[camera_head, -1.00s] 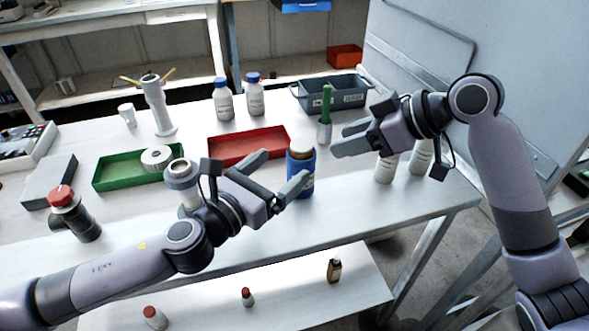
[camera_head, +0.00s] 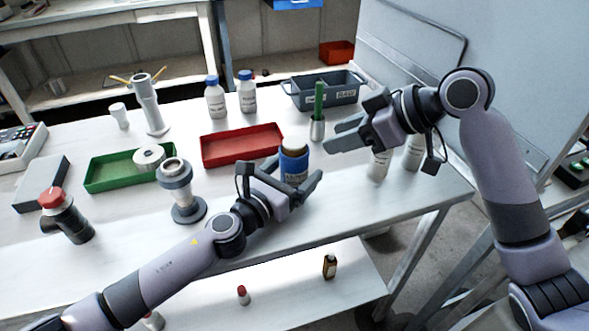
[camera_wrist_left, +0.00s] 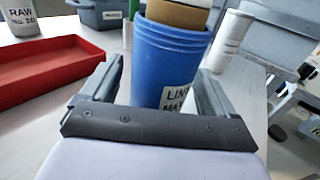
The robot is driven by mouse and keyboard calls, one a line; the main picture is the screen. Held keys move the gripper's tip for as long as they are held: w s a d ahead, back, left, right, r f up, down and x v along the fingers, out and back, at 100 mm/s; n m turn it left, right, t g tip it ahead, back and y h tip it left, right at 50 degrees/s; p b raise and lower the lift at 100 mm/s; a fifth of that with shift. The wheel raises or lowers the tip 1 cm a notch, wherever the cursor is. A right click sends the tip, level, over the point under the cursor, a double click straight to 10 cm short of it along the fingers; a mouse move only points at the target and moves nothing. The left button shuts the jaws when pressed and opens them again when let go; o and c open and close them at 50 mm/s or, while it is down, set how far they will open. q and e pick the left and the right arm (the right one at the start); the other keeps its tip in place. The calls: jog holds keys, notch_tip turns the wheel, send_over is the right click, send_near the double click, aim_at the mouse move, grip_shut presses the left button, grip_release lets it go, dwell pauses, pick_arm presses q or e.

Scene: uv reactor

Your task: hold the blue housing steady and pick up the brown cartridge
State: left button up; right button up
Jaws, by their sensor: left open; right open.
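The blue housing (camera_head: 294,163) stands upright on the white table, and the brown cartridge (camera_head: 294,147) sits in its top, with its upper end showing. In the left wrist view the housing (camera_wrist_left: 168,62) stands between the fingers, with the brown cartridge (camera_wrist_left: 178,14) above its rim. My left gripper (camera_head: 298,182) is open, low around the near side of the housing; I cannot tell whether a finger touches it. My right gripper (camera_head: 343,138) is open and empty, to the right of the housing and above the table, fingers pointing left.
A red tray (camera_head: 243,160) lies left of the housing. A metal holder with a green stick (camera_head: 318,112) and a grey bin (camera_head: 335,104) stand behind. White bottles (camera_head: 378,165) stand at the right, beneath my right arm. A pale flanged fitting (camera_head: 178,175) stands left.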

pick_arm(q)
jog(key=shift+w+d, duration=0.1)
jog(key=c, duration=1.2)
jog(key=shift+o, duration=0.2)
